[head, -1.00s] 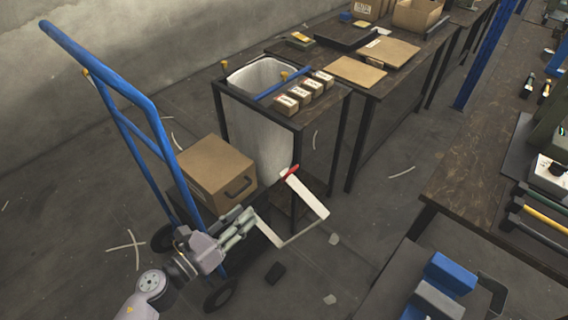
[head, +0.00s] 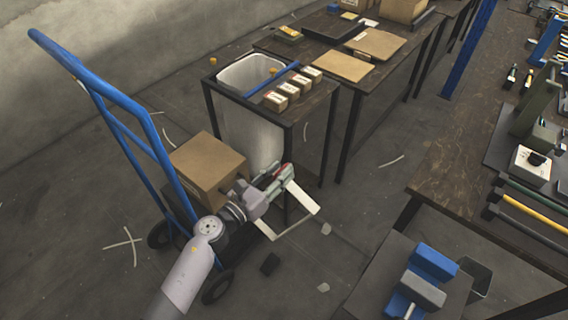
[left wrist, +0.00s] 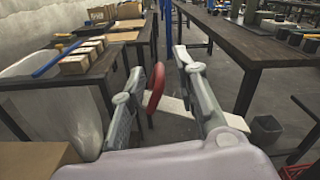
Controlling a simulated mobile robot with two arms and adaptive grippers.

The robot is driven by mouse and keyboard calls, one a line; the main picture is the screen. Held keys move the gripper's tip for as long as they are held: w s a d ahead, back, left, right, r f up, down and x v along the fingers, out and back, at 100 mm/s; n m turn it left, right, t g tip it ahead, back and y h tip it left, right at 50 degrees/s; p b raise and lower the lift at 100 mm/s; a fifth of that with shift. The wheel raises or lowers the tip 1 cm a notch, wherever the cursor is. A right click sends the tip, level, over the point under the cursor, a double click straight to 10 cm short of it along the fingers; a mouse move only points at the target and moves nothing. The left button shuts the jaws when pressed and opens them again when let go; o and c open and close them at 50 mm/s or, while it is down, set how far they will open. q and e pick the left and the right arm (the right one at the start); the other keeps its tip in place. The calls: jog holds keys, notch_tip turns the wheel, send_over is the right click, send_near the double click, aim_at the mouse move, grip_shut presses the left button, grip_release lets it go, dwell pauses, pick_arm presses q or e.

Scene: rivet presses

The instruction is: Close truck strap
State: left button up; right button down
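A blue hand truck (head: 125,105) stands at the left with a brown box (head: 208,165) on it. A bent white strap (head: 303,197) with a red end (head: 278,169) sticks out in front of the box. My left gripper (head: 281,174) is at the red end. In the left wrist view my left gripper (left wrist: 160,65) has its fingers apart. The red end (left wrist: 155,88) shows between them, closer to the left finger; whether it touches is unclear. Part of the white strap (left wrist: 172,112) shows behind the fingers. My right gripper is not in view.
A small table (head: 318,98) with a white bin (head: 250,125) and several small boxes stands just behind the strap. A workbench (head: 450,165) is at the right. A blue and grey vise (head: 428,275) is at the lower right.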

pick_arm(q)
jog(key=shift+x, duration=1.15)
jog(key=shift+c, duration=0.5)
jog(key=shift+f, duration=0.1)
jog(key=c, duration=0.5)
grip_shut()
jog(key=shift+s+d, duration=0.1)
